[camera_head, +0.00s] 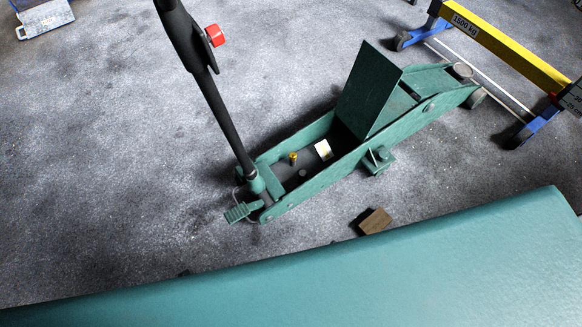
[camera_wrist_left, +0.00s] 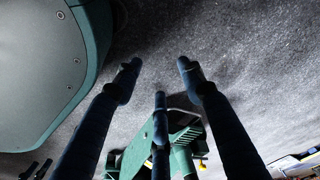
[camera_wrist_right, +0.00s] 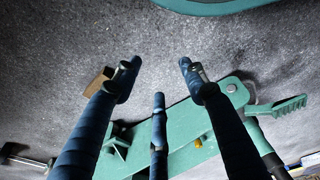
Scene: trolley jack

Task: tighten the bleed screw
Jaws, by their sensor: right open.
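The green trolley jack (camera_head: 415,110) stands on the floor with its cover plate (camera_head: 368,90) tilted up. In its open body sits a small brass-coloured fitting (camera_head: 293,157), probably the bleed screw; it also shows in the right wrist view (camera_wrist_right: 198,143). A small grey round part (camera_head: 303,173) lies near it. My left gripper (camera_wrist_left: 160,76) is open and empty, with part of the jack (camera_wrist_left: 143,150) beyond its fingers. My right gripper (camera_wrist_right: 160,76) is open and empty, with the jack beyond and the fitting apart from its fingers. Neither gripper shows in the head view.
A wooden block (camera_head: 374,221) lies on the floor. A yellow and blue stand (camera_head: 505,45) is at upper right.

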